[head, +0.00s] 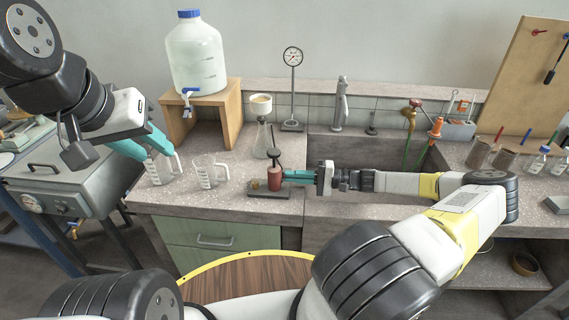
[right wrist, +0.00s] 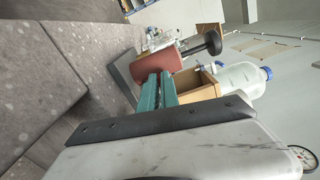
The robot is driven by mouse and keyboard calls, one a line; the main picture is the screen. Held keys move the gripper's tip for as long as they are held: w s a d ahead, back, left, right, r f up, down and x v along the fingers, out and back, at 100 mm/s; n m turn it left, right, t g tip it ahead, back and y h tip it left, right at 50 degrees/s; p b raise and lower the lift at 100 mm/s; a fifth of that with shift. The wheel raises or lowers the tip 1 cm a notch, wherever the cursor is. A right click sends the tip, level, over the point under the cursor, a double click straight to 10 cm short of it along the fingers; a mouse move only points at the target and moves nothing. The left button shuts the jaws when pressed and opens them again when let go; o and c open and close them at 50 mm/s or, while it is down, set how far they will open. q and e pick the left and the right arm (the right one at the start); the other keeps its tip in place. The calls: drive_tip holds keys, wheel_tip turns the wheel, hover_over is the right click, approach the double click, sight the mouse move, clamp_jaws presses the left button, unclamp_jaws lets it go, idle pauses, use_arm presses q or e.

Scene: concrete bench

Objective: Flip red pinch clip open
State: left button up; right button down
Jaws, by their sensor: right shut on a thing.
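The red pinch clip (head: 275,182) shows as a dull red, upright body on a flat dark base plate (head: 268,194) near the front edge of the bench. A black lever with a round knob (head: 273,154) rises above it. In the right wrist view the red body (right wrist: 158,66) is at the fingertips, with the black knob (right wrist: 213,42) beyond. My right gripper (head: 285,176) reaches in from the right, its teal fingers shut on the red clip. The fingers (right wrist: 159,82) hide part of the contact. My left gripper (head: 158,154) hangs open above the left beaker, apart from the clip.
Two glass beakers (head: 206,171) stand left of the clip. A flask with a funnel (head: 261,135) and a dial gauge on a stand (head: 292,70) are behind it. A carboy (head: 196,55) sits on a wooden stand (head: 233,110). The sink (head: 325,145) lies to the right.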

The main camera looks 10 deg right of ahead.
drive_tip(key=shift+w+r+m, duration=0.1)
drive_tip(key=shift+r+m, duration=0.1)
drive_tip(key=shift+m, duration=0.55)
drive_tip(key=shift+r+m, duration=0.15)
drive_tip(key=shift+m, duration=0.6)
drive_tip(key=shift+d, duration=0.1)
drive_tip(key=c, duration=1.9)
unclamp_jaws()
drive_tip(key=v, duration=0.7)
drive_tip(key=shift+d, duration=0.4)
